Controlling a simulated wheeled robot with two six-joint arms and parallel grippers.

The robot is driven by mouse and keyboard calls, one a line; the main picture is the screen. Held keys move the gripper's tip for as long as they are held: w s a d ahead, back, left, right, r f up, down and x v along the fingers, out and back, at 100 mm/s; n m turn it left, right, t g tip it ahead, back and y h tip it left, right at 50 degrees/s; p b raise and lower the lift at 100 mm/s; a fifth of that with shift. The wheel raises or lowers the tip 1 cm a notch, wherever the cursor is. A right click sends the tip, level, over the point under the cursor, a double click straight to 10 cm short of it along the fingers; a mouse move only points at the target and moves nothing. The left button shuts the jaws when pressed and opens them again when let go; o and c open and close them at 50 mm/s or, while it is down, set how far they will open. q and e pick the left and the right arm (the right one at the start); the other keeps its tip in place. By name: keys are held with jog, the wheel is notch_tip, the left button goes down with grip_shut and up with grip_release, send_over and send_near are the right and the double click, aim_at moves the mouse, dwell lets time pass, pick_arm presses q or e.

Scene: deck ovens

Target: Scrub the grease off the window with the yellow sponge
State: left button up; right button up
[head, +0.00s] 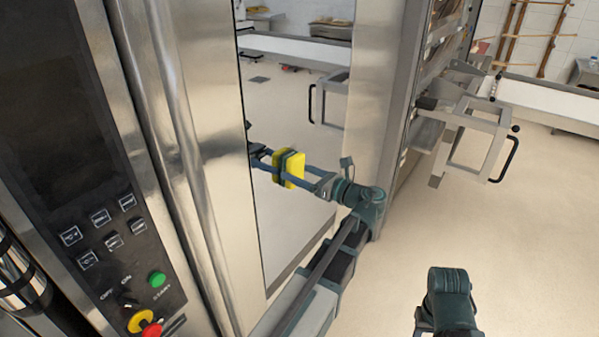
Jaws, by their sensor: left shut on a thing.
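The window (290,240) is a tall, shiny panel in the steel oven front, left of centre in the head view. It mirrors part of the room. My left gripper (291,168) is shut on the yellow sponge (298,170), held in front of the window at about mid-height. A dark arm shape left of the sponge looks like a reflection. I cannot tell whether the sponge touches the glass. No grease can be made out on the window from here. Part of my right arm shows at the bottom right, but its gripper is out of view.
A control panel (115,228) with a green button (156,279) and a red and yellow knob (146,325) is at the left. A steel frame with a black handle (506,160) juts out at the right. The pale floor (530,250) at lower right is clear.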

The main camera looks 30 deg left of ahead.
aim_at(305, 159)
pick_arm(q)
jog(key=shift+r+p, duration=1.1)
jog(key=shift+r, duration=0.25)
jog(key=shift+f, duration=0.1)
jog(key=shift+w+d, duration=0.1)
jog(key=shift+w, duration=1.65)
jog(key=shift+w+d, duration=0.2)
jog(key=shift+w, duration=1.5)
jog(key=shift+w, duration=1.7)
jog(key=shift+w, duration=0.1)
